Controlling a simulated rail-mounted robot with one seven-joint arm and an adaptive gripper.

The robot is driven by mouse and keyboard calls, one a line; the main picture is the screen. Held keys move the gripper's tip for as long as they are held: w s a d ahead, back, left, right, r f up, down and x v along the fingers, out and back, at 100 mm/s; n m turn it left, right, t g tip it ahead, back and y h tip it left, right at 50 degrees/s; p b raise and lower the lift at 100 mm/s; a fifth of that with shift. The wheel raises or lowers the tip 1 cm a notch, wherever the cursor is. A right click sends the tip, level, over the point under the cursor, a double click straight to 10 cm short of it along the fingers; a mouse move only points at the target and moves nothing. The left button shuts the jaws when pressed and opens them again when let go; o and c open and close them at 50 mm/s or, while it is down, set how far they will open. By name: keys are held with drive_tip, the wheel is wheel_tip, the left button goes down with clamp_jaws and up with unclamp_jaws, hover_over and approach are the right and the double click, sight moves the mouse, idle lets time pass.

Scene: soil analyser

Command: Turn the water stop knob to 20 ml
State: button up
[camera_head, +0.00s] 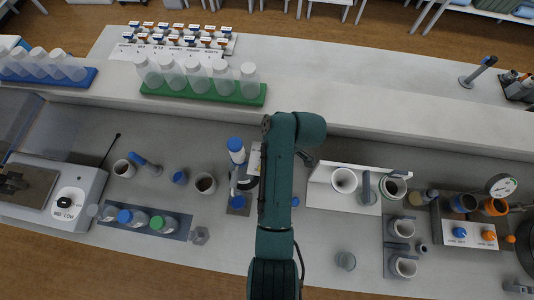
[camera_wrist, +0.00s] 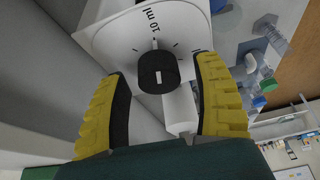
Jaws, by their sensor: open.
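In the wrist view, a round black knob (camera_wrist: 158,72) with a short white mark on its face sits on a white dial plate (camera_wrist: 118,42). The plate carries tick marks and a "10 ml" label above the knob; another label at the right is partly hidden by a finger. The white mark runs roughly in line with the tick near "10 ml". My gripper (camera_wrist: 162,68) is open, with one yellow finger on each side of the knob and visible gaps between. In the head view, my arm hides the knob and most of the gripper.
A white cylinder (camera_wrist: 180,110) stands close by the knob, between the fingers. In the head view, a blue-capped bottle (camera_head: 236,150) is left of my arm. A white holder with a funnel (camera_head: 344,181) is at its right. A tray of capped bottles (camera_head: 177,232) lies at left.

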drive_tip(key=c, duration=1.2)
drive_tip(key=shift+m+p, duration=0.3)
